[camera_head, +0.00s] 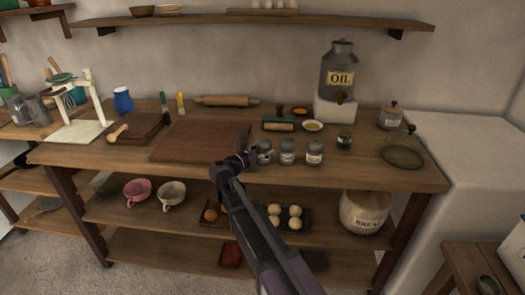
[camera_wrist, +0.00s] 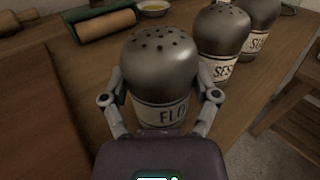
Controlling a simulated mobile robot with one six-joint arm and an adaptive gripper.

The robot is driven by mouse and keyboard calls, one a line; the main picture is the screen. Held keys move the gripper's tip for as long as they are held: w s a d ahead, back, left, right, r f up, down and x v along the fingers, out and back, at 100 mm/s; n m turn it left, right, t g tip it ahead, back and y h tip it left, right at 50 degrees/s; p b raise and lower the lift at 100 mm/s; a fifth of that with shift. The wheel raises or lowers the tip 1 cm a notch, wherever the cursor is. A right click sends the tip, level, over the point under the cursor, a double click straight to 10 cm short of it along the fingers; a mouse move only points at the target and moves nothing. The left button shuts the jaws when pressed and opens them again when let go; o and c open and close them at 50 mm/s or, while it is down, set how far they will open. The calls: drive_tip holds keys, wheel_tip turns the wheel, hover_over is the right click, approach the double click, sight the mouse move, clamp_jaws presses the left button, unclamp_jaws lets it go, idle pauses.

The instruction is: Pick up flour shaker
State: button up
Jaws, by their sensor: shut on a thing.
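The flour shaker (camera_wrist: 158,70) has a grey domed lid with holes and a pale label reading "FLO". In the wrist view it stands upright between the two fingers of my gripper (camera_wrist: 160,98), which is shut on it. In the head view my gripper (camera_head: 246,161) is at the front edge of the wooden worktop, at the left end of a row of shakers. The flour shaker (camera_head: 265,151) shows partly there, beside my gripper. I cannot tell whether its base touches the worktop.
Two similar shakers stand close on the right, one labelled "SES" (camera_wrist: 222,42) and another (camera_wrist: 260,25) beyond it. A cutting board (camera_head: 200,141) lies to the left. A green-and-wood roller (camera_head: 279,125) and a small yellow-filled bowl (camera_head: 312,125) are behind. An oil dispenser (camera_head: 341,75) stands at the back.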

sight(259, 143)
drive_tip(key=shift+r, duration=0.15)
wheel_tip(259, 143, up, 3)
drive_tip(key=p, duration=0.3)
drive_tip(key=shift+r, duration=0.15)
drive_tip(key=s+d+r+p, duration=0.1)
drive_tip(key=s+p, duration=0.1)
drive_tip(key=s, duration=1.4)
drive_tip(key=shift+d+r, duration=0.2)
drive_tip(key=shift+d, duration=0.15)
drive_tip(key=shift+r, duration=0.1)
wheel_tip(259, 143, up, 16)
drive_tip(key=p, duration=1.6)
drive_tip(key=shift+w+d, duration=0.1)
drive_tip(key=shift+d, duration=0.05)
